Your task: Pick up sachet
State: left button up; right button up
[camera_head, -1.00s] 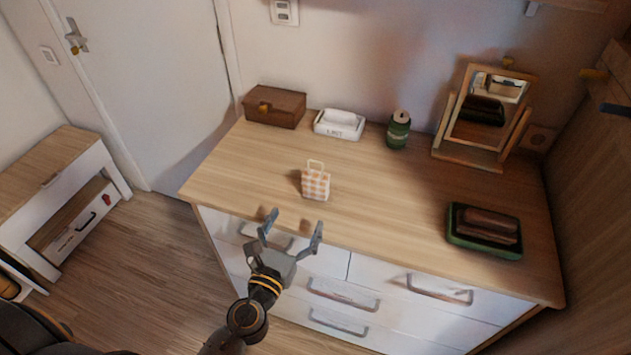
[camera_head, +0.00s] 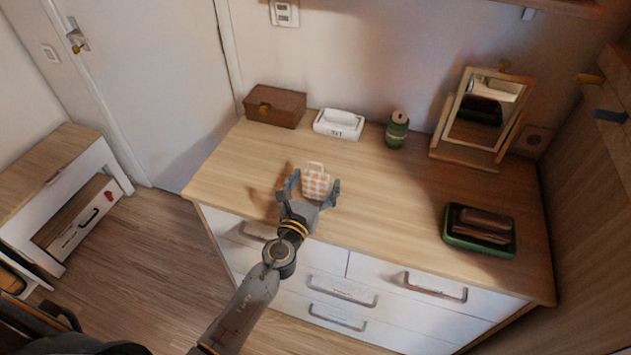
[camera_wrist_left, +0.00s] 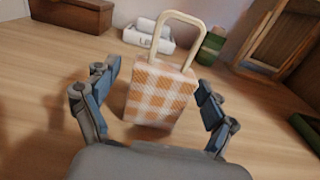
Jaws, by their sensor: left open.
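The sachet (camera_head: 317,182) is a small orange-and-white checked bag with a pale loop handle. It stands upright on the wooden dresser top (camera_head: 375,195), near the front edge. My left gripper (camera_head: 314,187) is open, with one finger on each side of the sachet. In the left wrist view the sachet (camera_wrist_left: 158,93) stands between the open fingers of my left gripper (camera_wrist_left: 152,100), with a visible gap on both sides. Its lower front is close to the palm. My right gripper is not in view.
A mirror (camera_head: 478,118) stands at the back right. A green tray (camera_head: 449,238) with brown items lies at the right. The dresser's middle is clear.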

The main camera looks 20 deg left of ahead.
aim_at(316, 176)
pick_arm(q)
jog(key=shift+s, duration=0.1)
jog(key=shift+c, duration=0.4)
jog(key=c, duration=1.2)
jog(key=shift+o, duration=0.2)
jog(key=shift+r, duration=0.2)
jog(key=shift+r+p, duration=0.55)
jog(key=shift+p, duration=0.1)
notch_tip(316, 176, up, 3)
jog(key=shift+f+p, duration=0.2)
jog(key=shift+p, duration=0.95)
jog(key=s+r+p, duration=0.4)
jog(key=s+r, duration=0.5)
jog(key=s, duration=0.5)
jog(key=shift+d, duration=0.3)
